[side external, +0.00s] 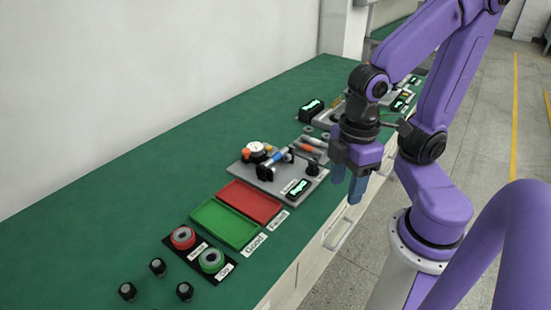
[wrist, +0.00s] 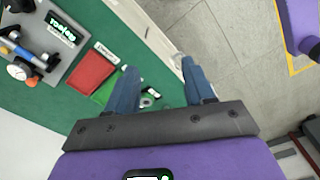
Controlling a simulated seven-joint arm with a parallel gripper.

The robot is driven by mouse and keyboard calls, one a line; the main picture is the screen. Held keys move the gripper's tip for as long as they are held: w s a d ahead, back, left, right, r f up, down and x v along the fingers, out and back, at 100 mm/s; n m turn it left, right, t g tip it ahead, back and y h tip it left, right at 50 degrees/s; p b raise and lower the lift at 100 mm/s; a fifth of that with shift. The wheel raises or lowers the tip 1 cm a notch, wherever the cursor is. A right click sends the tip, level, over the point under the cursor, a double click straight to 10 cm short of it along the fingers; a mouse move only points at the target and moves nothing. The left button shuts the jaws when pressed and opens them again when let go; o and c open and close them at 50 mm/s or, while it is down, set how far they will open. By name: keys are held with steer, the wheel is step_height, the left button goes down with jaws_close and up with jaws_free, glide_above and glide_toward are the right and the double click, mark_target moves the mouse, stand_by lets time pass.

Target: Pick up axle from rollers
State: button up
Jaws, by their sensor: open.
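A short rod with blue and metallic parts, which looks like the axle (side external: 277,157), lies across black supports on a grey fixture plate (side external: 262,176). It also shows at the left edge of the wrist view (wrist: 22,50). I cannot clearly make out rollers under it. My gripper (side external: 346,188) is open and empty, pointing down near the bench's front edge, to the right of the fixture in the side view. In the wrist view, the blue fingers (wrist: 160,82) are wide apart with nothing between them.
A red tray (side external: 250,203) and a green tray (side external: 225,223) sit beside the fixture. Red and green buttons (side external: 182,238) and several black knobs (side external: 157,267) are nearer the camera. More grey and orange cylindrical parts (side external: 313,144) lie behind the fixture. Green bench (side external: 120,215) is clear towards the wall.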

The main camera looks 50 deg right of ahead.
steer(key=w+a+m+h, duration=0.1)
steer(key=w+a+m, duration=0.1)
steer(key=w+m, duration=0.8)
steer(key=w+d+m+h, duration=0.25)
steer(key=w+m, duration=0.35)
steer(key=w, duration=0.6)
steer(key=m+g+h, duration=0.1)
steer(key=m, duration=1.3)
glide_above(275, 155)
steer(key=a, duration=0.3)
steer(key=f, duration=1.3)
steer(key=shift+w+f, duration=0.2)
steer(key=shift+x, duration=3.1)
steer(key=shift+w, duration=0.1)
jaws_close()
